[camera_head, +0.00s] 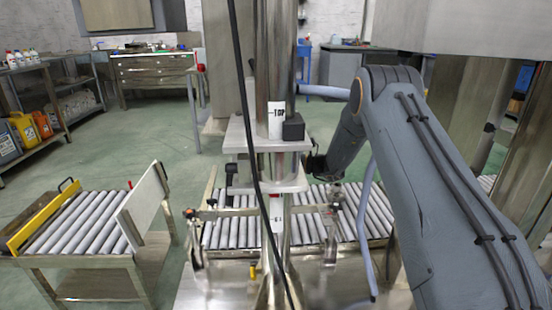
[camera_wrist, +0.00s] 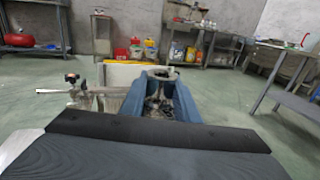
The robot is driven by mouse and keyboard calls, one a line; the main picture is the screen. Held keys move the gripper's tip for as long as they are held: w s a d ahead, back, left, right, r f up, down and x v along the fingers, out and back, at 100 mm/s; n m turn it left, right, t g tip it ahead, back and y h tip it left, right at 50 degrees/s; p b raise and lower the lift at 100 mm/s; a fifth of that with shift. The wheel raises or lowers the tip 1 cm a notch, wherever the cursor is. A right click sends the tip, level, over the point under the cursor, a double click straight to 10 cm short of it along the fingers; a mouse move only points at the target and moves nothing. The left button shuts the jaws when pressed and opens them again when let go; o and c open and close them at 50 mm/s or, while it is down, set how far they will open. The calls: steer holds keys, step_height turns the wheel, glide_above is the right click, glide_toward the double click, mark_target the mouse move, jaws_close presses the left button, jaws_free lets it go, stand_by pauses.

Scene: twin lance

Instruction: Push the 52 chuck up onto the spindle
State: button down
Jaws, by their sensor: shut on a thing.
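In the wrist view, my gripper (camera_wrist: 160,80) has two blue fingers shut on a grey metal ring-shaped part, which I take to be the 52 chuck (camera_wrist: 160,71). Its round, open top shows between the fingertips; no number can be read on it. In the head view, my arm reaches in from the right and its end goes behind the upright metal machine column (camera_head: 275,60). The fingers and the chuck are hidden there. I cannot pick out the spindle for certain, nor tell whether the chuck touches it.
Plates and a dark block (camera_head: 293,127) project from the column. A roller conveyor (camera_head: 225,232) lies behind it, and another roller table (camera_head: 75,222) with an upright pale board (camera_head: 143,207) stands at left. A black cable hangs in front.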

steer(key=s+a+r+n+g+p, duration=0.3)
steer(key=s+a+r+g+p, duration=0.1)
steer(key=s+r, duration=0.3)
steer(key=shift+s+a+n+g+y+p, duration=0.3)
steer(key=shift+s+a+g+y+p, duration=0.15)
steer(key=shift+g, duration=0.35)
steer(key=shift+r, duration=0.15)
steer(key=shift+r+p, duration=0.5)
steer(key=shift+r, duration=0.5)
steer(key=shift+r+p, duration=0.9)
steer(key=shift+r, duration=0.9)
stand_by(0.6)
steer(key=c, duration=1.3)
jaws_free()
steer(key=shift+s+f, duration=0.1)
steer(key=shift+d, duration=0.1)
